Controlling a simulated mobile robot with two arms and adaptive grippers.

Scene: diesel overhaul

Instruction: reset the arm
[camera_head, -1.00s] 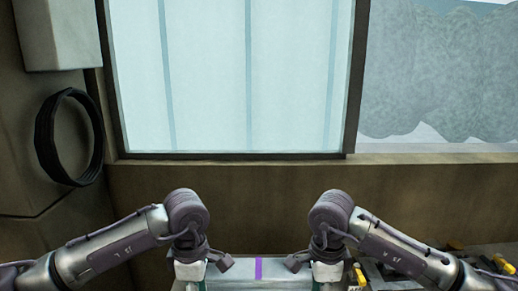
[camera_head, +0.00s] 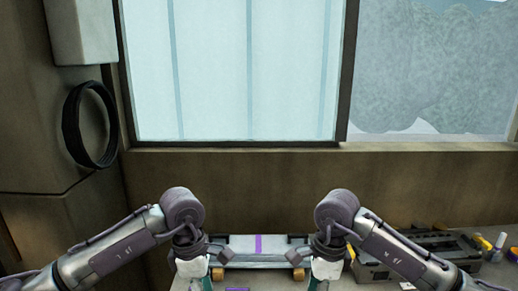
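My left arm comes in from the left and bends down at its wrist, with the top of the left gripper (camera_head: 207,284) at the bottom edge of the head view. My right arm mirrors it, with the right gripper (camera_head: 318,285) also at the bottom edge. The fingertips of both are cut off or too small to read, so I cannot tell whether either holds anything. Between the two wrists lies a pale grey long part (camera_head: 257,246) with a purple stripe across its middle.
A grey workbench (camera_head: 490,233) runs under the window wall. A dark toolbox-like case (camera_head: 425,254) stands right of my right wrist, with small yellow items near it. A black coiled hose (camera_head: 68,130) hangs on the left wall. A large window (camera_head: 240,70) fills the back.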

